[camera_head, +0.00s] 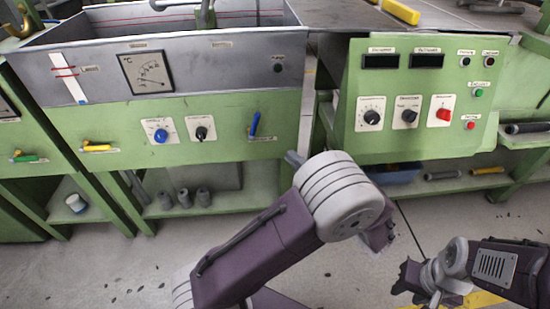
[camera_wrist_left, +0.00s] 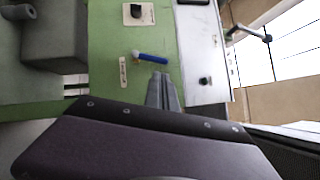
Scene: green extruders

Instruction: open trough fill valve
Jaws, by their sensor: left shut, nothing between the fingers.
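A blue lever valve handle (camera_head: 254,124) stands nearly upright, slightly tilted, on the green front panel below the metal trough (camera_head: 220,60). A small label sits under it, too small to read. In the left wrist view the blue handle (camera_wrist_left: 152,58) lies sideways, just above my fingertips. My left gripper (camera_head: 292,158) is shut and empty, to the lower right of the handle in the head view. Its fingers also show in the left wrist view (camera_wrist_left: 162,90); contact with the handle is not visible. My right gripper (camera_head: 412,280) is at the lower right, away from the panel, its jaws unclear.
A blue knob (camera_head: 160,135) and a black knob (camera_head: 202,132) sit left of the blue handle. A yellow lever (camera_head: 96,148) and a green lever (camera_head: 27,158) are further left. A control box (camera_head: 420,100) with several knobs and buttons projects at right.

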